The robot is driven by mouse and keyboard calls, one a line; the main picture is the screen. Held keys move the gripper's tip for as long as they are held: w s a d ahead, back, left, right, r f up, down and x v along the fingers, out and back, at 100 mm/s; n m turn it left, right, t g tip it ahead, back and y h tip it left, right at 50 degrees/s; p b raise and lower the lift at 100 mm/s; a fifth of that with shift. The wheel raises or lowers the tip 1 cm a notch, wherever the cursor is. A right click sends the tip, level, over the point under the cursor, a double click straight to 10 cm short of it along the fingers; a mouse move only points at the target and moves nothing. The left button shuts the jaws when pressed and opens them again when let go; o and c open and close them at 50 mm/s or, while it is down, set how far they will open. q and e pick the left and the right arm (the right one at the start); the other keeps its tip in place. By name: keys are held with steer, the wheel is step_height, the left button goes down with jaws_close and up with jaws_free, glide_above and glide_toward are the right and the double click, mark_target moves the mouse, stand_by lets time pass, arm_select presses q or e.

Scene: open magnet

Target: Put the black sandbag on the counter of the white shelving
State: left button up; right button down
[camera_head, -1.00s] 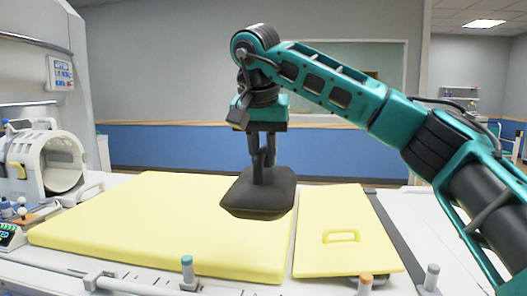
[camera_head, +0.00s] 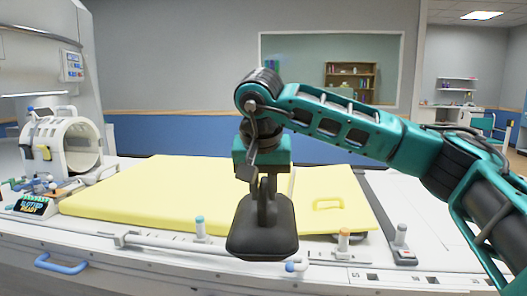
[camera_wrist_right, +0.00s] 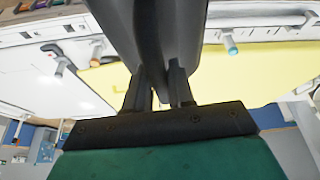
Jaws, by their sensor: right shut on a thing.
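The black sandbag (camera_head: 262,232) hangs from my right gripper (camera_head: 266,192) in the head view, in front of the near edge of the patient table. My right gripper is shut on its upper part. In the right wrist view, the fingers (camera_wrist_right: 160,88) grip the dark sandbag (camera_wrist_right: 188,28), which fills the top middle. What looks like the white shelving (camera_head: 457,96) stands far off at the back right, with shelves above a counter; details are too small to tell. My left gripper is not in view.
The patient table carries a yellow pad (camera_head: 150,192) and a smaller yellow pad with a handle (camera_head: 328,204). A white ring-shaped coil (camera_head: 62,147) stands at left. Small posts (camera_head: 343,240) line the near edge. A window (camera_head: 300,60) shows a brown bookcase (camera_head: 350,82).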

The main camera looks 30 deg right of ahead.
steer(key=s+a+f+n+y, duration=0.1)
steer(key=s+f, duration=0.3)
steer(key=f, duration=0.7)
steer(key=s+a+f+n+y, duration=0.1)
steer(key=s+a+f+n, duration=0.2)
steer(key=f, duration=0.8)
steer(key=s+a+f+n, duration=0.2)
steer(key=s+f, duration=0.5)
steer(key=f, duration=0.4)
steer(key=shift+a+f+t+y, duration=0.35)
steer(key=shift+a+t+y, duration=0.05)
steer(key=shift+a, duration=0.5)
